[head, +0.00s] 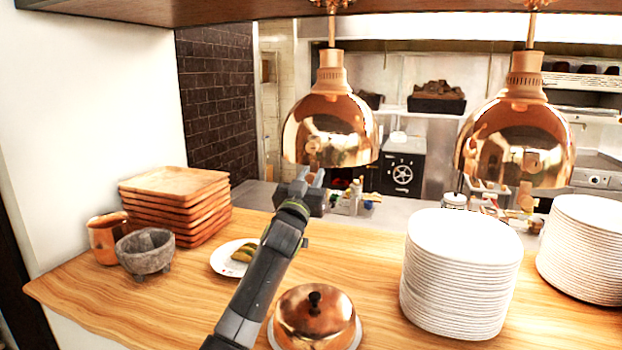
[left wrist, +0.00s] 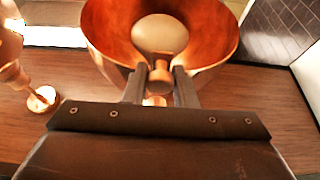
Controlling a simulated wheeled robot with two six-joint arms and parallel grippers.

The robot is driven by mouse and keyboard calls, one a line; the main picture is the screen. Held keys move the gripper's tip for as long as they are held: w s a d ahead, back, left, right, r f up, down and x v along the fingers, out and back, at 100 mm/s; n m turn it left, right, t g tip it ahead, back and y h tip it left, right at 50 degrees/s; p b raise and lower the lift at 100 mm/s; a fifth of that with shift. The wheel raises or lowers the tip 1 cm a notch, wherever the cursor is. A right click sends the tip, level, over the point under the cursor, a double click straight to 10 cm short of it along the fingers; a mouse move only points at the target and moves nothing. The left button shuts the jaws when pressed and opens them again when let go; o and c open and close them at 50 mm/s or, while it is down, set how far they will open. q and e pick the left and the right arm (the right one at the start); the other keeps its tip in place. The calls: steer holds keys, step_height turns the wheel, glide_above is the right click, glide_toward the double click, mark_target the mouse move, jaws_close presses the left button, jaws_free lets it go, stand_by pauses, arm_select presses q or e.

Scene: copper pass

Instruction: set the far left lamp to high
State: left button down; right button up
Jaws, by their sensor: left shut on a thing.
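The far left lamp (head: 332,125) is a shiny copper dome hanging over the counter at the centre of the head view. The left wrist view looks up into its copper shade (left wrist: 215,30), with a pale bulb (left wrist: 160,33) inside. My left gripper (head: 311,176) is raised just under the lamp's lower rim. In the left wrist view its fingers (left wrist: 158,80) are shut on a small copper knob (left wrist: 160,74) at the lamp. The knob's setting cannot be read. My right gripper is not in view.
A second copper lamp (head: 515,140) hangs to the right. White plate stacks (head: 460,270) stand on the right of the wooden counter (head: 120,300). A copper cloche (head: 315,325), a small plate with food (head: 225,262), stacked wooden trays (head: 175,205), a stone bowl (head: 146,255) and a copper mug (head: 106,240) stand nearby.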

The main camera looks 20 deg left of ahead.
mark_target(311, 144)
arm_select(q)
step_height(311, 144, up, 9)
steer(key=p, duration=0.4)
steer(key=shift+p, duration=0.4)
steer(key=c, duration=1.4)
jaws_free()
steer(key=shift+o, duration=0.7)
steer(key=shift+f, duration=0.15)
steer(key=shift+s+f+b, duration=0.3)
steer(key=b+v, duration=0.6)
steer(key=v, duration=1)
steer(key=shift+s, duration=0.3)
